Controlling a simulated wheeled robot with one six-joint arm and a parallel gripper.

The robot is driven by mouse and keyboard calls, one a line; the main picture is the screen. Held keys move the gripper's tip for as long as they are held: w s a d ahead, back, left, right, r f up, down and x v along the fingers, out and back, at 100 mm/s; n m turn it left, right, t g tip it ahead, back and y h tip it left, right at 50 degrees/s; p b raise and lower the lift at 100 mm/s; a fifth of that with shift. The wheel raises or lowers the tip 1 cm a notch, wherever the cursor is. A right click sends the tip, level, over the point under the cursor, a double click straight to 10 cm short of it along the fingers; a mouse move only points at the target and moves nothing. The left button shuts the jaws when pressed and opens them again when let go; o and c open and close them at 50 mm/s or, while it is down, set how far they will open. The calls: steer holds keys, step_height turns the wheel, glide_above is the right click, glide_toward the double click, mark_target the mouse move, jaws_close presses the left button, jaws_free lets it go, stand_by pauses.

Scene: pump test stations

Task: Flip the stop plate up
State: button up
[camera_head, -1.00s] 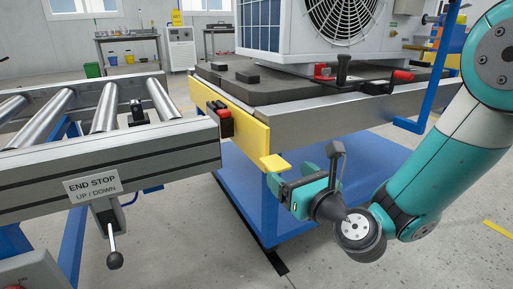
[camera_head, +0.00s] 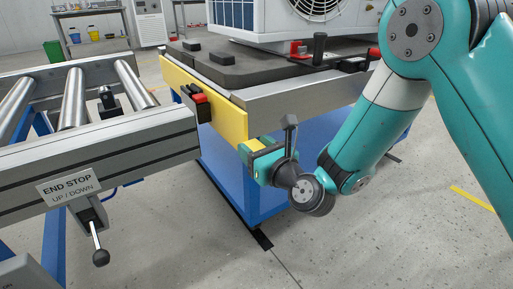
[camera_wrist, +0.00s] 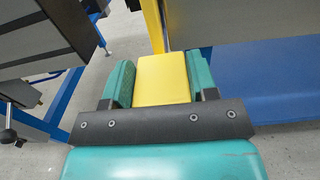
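A long yellow plate (camera_head: 203,95) hangs along the near edge of the cart, with a yellow tab (camera_head: 256,145) at its right end; I take this to be the stop plate. My gripper (camera_head: 258,158) is at this tab. In the wrist view the tab (camera_wrist: 163,80) lies between the two teal fingers (camera_wrist: 161,85), one on each side. The tab's near end reaches close to the black palm bar.
A roller conveyor (camera_head: 100,150) stands at left, with an "END STOP UP / DOWN" label (camera_head: 69,187) and a black-knobbed lever (camera_head: 97,240) pointing down. A red-and-black latch (camera_head: 196,97) sits on the yellow plate. A large fan unit (camera_head: 290,20) rests on the cart. Floor is clear at front right.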

mark_target(246, 120)
steer(key=shift+r+p, duration=2.65)
steer(key=shift+p, duration=0.25)
steer(key=shift+c, duration=0.4)
steer(key=o, duration=1.2)
steer(key=shift+r, duration=0.1)
steer(key=shift+o, duration=0.5)
steer(key=shift+s+f, duration=0.1)
steer(key=shift+f, duration=0.1)
